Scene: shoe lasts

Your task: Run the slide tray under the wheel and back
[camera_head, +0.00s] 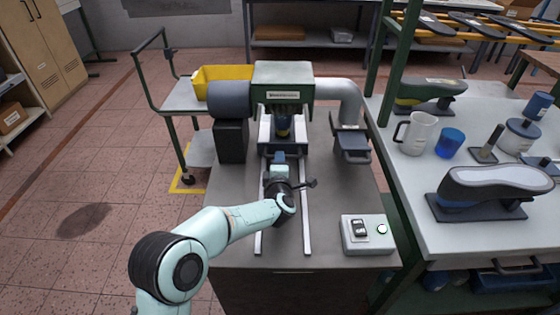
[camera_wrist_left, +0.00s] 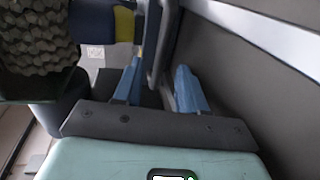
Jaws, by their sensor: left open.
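The slide tray (camera_head: 265,133) sits at the far end of two pale rails (camera_head: 306,215), beneath the green machine head (camera_head: 283,76). A dark blue and yellow piece (camera_head: 284,124) is on it; it also shows in the left wrist view (camera_wrist_left: 105,22). The rough-textured wheel (camera_wrist_left: 40,45) fills the upper left of the left wrist view; the hood mostly hides it in the head view. My left gripper (camera_head: 278,160) is over the rails, just in front of the tray. Its blue fingers (camera_wrist_left: 158,82) are apart, with a grey upright part at or beyond the gap; contact is unclear. My right gripper is out of view.
A control box (camera_head: 367,234) stands on the bench right of the rails. A grey duct (camera_head: 338,88) runs right of the machine. A yellow bin (camera_head: 222,77) is behind left.

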